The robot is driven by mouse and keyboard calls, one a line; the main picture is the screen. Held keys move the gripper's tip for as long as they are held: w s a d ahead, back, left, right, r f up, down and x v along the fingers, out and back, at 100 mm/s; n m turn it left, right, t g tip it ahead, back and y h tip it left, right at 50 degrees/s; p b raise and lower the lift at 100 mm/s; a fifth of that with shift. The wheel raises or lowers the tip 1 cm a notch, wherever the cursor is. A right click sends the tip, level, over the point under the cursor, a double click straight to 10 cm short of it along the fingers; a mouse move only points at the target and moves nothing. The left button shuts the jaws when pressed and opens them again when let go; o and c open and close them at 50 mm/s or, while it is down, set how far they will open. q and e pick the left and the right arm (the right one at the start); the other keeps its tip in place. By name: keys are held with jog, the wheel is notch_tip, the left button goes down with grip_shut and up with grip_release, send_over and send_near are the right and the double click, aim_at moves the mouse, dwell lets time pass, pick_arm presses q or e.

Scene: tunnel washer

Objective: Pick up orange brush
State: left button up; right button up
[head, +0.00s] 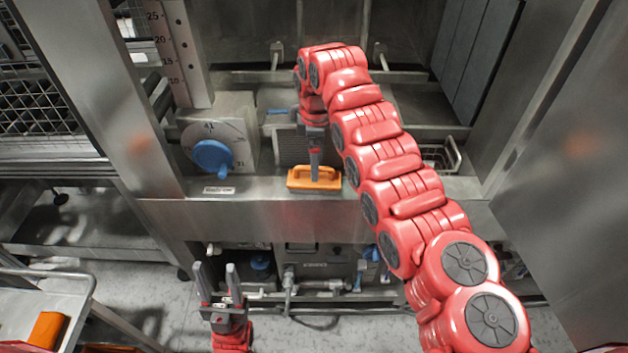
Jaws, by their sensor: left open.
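The orange brush (300,183) lies at the front edge of the steel ledge, in the middle of the head view. It has a block-like body with a raised handle. My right gripper (315,172) points down onto it from above, its fingers at the brush's handle. The fingers overlap in this view, so whether they are shut on the handle cannot be told. My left gripper (216,270) is low at the bottom left, pointing up, open and empty, well away from the brush.
The steel ledge (250,215) carries a blue knob (212,157) on a dial box left of the brush. A wire basket (440,157) sits to the right. A cart (25,310) with an orange item (47,329) stands at lower left. Pipes and valves fill the space under the ledge.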

jog(key=shift+s+f, duration=0.15)
jog(key=shift+f, duration=0.4)
jog(key=shift+f+p, duration=0.35)
jog(key=shift+f, duration=0.55)
jog(key=f, duration=0.1)
jog(key=f+p, duration=0.2)
jog(key=f, duration=0.1)
jog(key=shift+w+f, duration=0.1)
jog(key=shift+w, duration=0.15)
jog(key=shift+w+f, duration=0.1)
jog(key=shift+f, duration=0.3)
jog(key=shift+c, duration=0.3)
jog(key=c, duration=1.3)
jog(key=shift+r, duration=0.2)
jog(key=shift+c, duration=0.2)
